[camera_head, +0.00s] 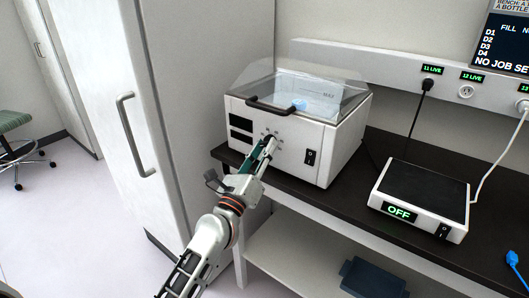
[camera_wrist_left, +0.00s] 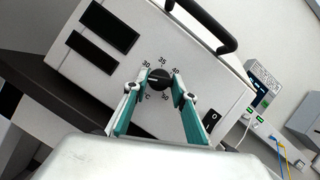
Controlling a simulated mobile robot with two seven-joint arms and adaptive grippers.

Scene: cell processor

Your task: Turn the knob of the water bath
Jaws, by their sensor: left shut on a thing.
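The water bath (camera_head: 300,122) is a white box with a clear sloped lid and a dark handle, standing on the dark bench. Its round black knob (camera_wrist_left: 159,79) shows in the left wrist view on the front panel, ringed by a temperature scale from 30 to 50 °C. A small pale mark on the knob seems to face left. My left gripper (camera_head: 270,144) reaches the front panel, its green-lined fingers on either side of the knob and shut on it. In the head view the fingers mostly hide the knob. My right gripper is out of view.
A black rocker switch (camera_head: 311,157) sits right of the knob. A flat device reading OFF (camera_head: 399,212) stands on the bench (camera_head: 370,185) to the right. A tall white cabinet with a handle (camera_head: 133,135) stands close to my left arm.

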